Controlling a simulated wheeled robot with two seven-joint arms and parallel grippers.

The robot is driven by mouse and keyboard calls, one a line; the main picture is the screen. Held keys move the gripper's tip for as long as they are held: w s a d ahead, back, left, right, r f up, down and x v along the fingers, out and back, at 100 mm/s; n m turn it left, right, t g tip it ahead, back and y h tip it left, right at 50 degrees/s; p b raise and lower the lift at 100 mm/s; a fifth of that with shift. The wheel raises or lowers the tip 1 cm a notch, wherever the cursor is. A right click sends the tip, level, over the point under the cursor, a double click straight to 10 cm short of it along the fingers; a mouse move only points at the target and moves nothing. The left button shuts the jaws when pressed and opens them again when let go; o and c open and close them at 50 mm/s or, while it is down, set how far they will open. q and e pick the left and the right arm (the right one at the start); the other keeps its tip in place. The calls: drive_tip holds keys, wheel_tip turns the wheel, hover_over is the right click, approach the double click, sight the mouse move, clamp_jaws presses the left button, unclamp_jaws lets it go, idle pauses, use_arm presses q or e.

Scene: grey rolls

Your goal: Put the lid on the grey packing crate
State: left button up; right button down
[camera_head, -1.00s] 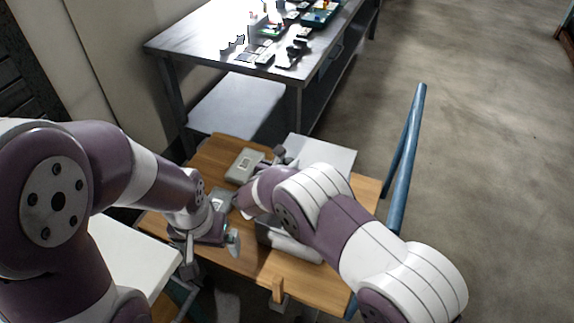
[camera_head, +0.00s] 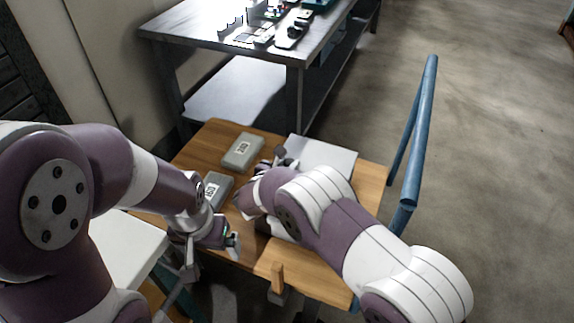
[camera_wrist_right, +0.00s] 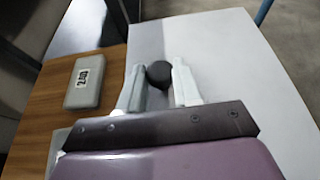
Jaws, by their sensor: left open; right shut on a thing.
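A flat pale grey-white panel with a dark round knob, which looks like the lid (camera_head: 322,157), is over the right part of the wooden table; it fills much of the right wrist view (camera_wrist_right: 235,75). My right gripper (camera_wrist_right: 158,78) has its two pale fingers on either side of the knob (camera_wrist_right: 158,73), shut on it. In the head view my right arm hides most of this grip. A grey body, apparently the crate (camera_head: 284,233), shows only in part below my right arm; I cannot tell whether the lid touches it. My left gripper (camera_head: 212,256) is open and empty near the table's left front edge.
Two small grey labelled boxes (camera_head: 242,151) (camera_head: 216,190) lie on the wooden table (camera_head: 204,147) left of the lid. A blue rail (camera_head: 418,135) stands to the right. A metal bench (camera_head: 200,27) with small parts is behind. A wooden peg (camera_head: 277,277) is at the front.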

drive_tip(key=c, duration=0.7)
unclamp_jaws()
drive_tip(key=r, duration=0.5)
drive_tip(key=shift+d+p, duration=0.25)
drive_tip(key=shift+p, duration=0.15)
drive_tip(key=s+d+r, duration=0.5)
drive_tip(key=d+r, duration=0.1)
drive_tip(key=d, duration=0.4)
